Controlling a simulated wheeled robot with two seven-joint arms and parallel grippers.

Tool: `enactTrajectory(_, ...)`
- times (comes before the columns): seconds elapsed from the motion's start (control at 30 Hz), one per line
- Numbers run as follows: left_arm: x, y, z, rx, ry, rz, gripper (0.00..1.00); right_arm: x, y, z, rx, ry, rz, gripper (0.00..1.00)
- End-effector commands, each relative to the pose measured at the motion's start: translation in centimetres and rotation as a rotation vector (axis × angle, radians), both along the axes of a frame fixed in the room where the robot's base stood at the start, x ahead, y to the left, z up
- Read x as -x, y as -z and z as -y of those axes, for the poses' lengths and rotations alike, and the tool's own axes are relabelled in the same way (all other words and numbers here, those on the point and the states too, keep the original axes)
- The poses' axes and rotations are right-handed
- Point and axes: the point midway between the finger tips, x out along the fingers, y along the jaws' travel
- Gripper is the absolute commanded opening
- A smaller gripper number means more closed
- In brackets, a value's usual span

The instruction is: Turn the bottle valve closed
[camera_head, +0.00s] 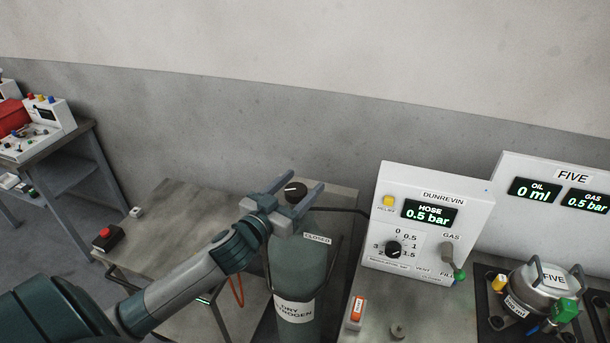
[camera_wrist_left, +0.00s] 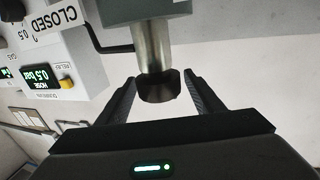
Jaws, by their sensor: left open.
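The teal gas bottle (camera_head: 298,262) stands upright beside the bench, labelled "DRY NITROGEN". Its black valve knob (camera_head: 295,189) has a white mark on top. A "CLOSED" tag (camera_head: 317,239) is on the bottle's upper part. It also shows in the left wrist view (camera_wrist_left: 54,20). My left gripper (camera_head: 306,182) is open at the valve's height, with a finger on either side of the knob. In the left wrist view, the dark knob (camera_wrist_left: 160,87) on its metal stem sits between the fingertips (camera_wrist_left: 159,77), with small gaps visible. My right gripper is not in view.
A white Dunrevin panel (camera_head: 418,218) right of the bottle reads hose 0.5 bar. A hose (camera_head: 350,210) runs from behind the bottle to it. A low table (camera_head: 185,215) lies left.

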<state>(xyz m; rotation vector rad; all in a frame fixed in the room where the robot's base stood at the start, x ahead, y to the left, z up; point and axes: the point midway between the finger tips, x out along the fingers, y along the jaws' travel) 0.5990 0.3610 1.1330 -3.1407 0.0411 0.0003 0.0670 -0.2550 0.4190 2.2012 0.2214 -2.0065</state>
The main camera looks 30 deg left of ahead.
Motion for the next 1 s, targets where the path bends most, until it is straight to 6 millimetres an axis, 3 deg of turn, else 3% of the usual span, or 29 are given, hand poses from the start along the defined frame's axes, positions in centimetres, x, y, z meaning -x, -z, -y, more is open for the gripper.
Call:
enactTrajectory(0.2,-1.9,-0.1,0.0,0.001,-0.001,0.000,0.61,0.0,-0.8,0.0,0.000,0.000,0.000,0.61)
enactTrajectory(0.6,-2.3,0.1,0.1,0.001,0.000,-0.001,0.61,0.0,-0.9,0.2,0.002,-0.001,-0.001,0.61)
enactTrajectory(0.77,-2.3,0.1,0.1,0.001,0.000,-0.001,0.23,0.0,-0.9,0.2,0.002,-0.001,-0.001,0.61)
enactTrajectory(1.0,-2.3,0.0,0.1,0.000,0.005,0.000,0.20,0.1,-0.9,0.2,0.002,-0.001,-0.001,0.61)
